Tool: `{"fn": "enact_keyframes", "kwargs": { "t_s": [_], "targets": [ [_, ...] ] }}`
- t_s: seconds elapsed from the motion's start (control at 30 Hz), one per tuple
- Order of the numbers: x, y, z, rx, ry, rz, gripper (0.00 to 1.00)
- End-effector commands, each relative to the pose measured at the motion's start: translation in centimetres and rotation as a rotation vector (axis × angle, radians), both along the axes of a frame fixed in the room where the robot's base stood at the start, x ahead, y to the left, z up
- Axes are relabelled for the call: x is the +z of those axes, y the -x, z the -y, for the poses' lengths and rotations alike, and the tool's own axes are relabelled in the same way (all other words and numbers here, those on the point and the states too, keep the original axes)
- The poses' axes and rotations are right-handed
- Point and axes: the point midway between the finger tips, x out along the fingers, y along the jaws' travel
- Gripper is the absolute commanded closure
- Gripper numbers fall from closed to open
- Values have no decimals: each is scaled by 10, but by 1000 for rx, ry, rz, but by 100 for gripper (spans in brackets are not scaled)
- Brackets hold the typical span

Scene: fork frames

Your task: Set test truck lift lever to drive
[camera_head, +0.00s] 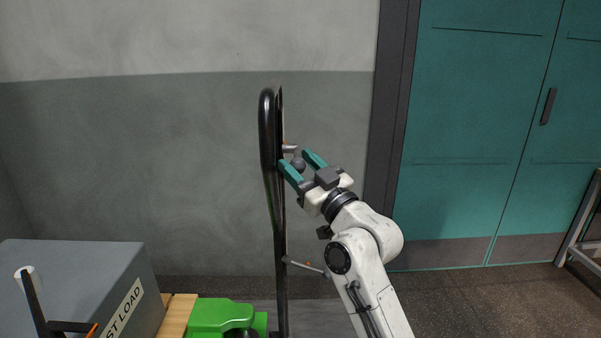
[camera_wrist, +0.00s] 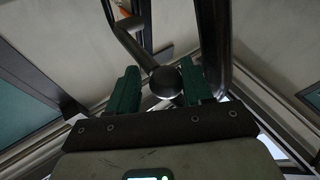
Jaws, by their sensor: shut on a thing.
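The green truck (camera_head: 216,314) stands at the bottom of the head view, with a tall black looped handle (camera_head: 267,130) rising from it. A short lever sits high on the handle, with a small orange mark and a round grey knob (camera_head: 299,163). My gripper (camera_head: 298,162), with teal fingers, is shut on this knob at the right side of the handle. In the wrist view the dark knob (camera_wrist: 166,82) sits between the two fingertips, at the end of a bent bar (camera_wrist: 131,42). Any lever position markings are not readable.
A second grey lever (camera_head: 305,266) with a knob sticks out low on the handle, near my arm. A grey load box (camera_head: 70,275) stands on wooden planks (camera_head: 177,315) at left. Teal doors (camera_head: 480,130) and a metal rack (camera_head: 585,225) are at right.

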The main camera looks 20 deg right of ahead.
Motion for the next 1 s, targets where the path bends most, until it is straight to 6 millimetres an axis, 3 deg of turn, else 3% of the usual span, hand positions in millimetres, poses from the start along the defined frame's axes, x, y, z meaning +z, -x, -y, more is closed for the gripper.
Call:
{"fn": "enact_keyframes", "kwargs": {
  "t_s": [0.23,0.27,0.5,0.83,1.0],
  "targets": [
    [-3,0,-7,16,-3,-9,100],
    [-3,0,-7,16,-3,-9,47],
    [-3,0,-6,12,-1,-8,25],
    [-4,3,-3,8,0,-6,25],
    [-13,23,5,7,-2,-6,25]
  ]
}}
